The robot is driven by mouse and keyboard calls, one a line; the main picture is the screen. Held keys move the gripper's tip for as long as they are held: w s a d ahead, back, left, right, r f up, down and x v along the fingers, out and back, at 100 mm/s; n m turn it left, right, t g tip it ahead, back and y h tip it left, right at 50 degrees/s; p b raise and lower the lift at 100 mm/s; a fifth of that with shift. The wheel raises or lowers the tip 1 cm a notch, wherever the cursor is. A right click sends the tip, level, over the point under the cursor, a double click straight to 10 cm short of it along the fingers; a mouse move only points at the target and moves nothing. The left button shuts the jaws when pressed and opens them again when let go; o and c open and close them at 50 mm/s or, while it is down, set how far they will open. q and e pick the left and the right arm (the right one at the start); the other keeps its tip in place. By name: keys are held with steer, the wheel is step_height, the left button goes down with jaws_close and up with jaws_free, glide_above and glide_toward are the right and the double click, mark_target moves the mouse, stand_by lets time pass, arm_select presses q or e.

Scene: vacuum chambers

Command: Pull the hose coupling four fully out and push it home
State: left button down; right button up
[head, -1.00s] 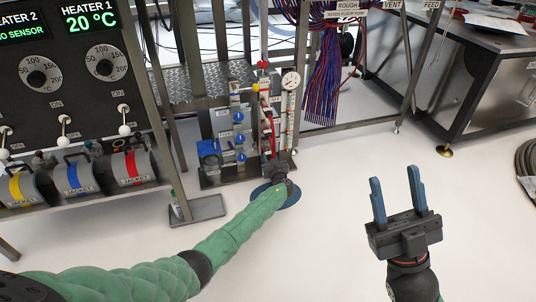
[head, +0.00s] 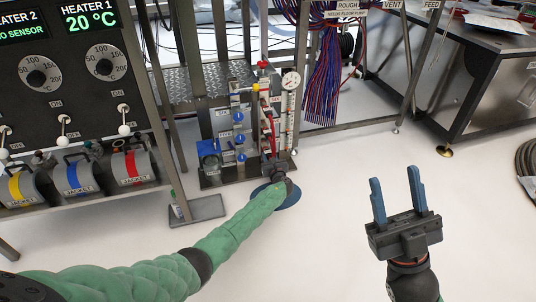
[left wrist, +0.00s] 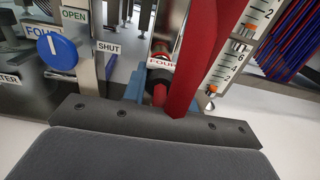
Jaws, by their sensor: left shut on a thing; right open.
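My left gripper (head: 270,166) is down at the front of the small valve panel, and its fingertips are hidden in the head view. In the left wrist view the gripper (left wrist: 160,92) is shut on hose coupling four (left wrist: 160,76), a dark and red fitting with a white label reading FOUR. A broad red hose (left wrist: 202,58) passes in front of it and hides the right finger. How deep the coupling sits cannot be told. The red hose also shows in the head view (head: 268,118). My right gripper (head: 399,200) is open and empty above the floor.
A blue knob (left wrist: 57,51) with OPEN and SHUT labels stands left of the coupling. A scale with orange markers (left wrist: 240,46) stands close on its right. A round gauge (head: 291,81) tops the panel. The white floor between the panel and my right gripper is clear.

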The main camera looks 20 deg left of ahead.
mark_target(270, 157)
arm_select(q)
steer(key=shift+w+a, duration=0.15)
steer(key=shift+w, duration=0.05)
stand_by(0.6)
steer(key=c, duration=1)
jaws_free()
steer(key=shift+p+v, duration=0.9)
steer(key=shift+v, duration=0.3)
steer(key=shift+p+v, duration=1.4)
steer(key=shift+v, duration=0.9)
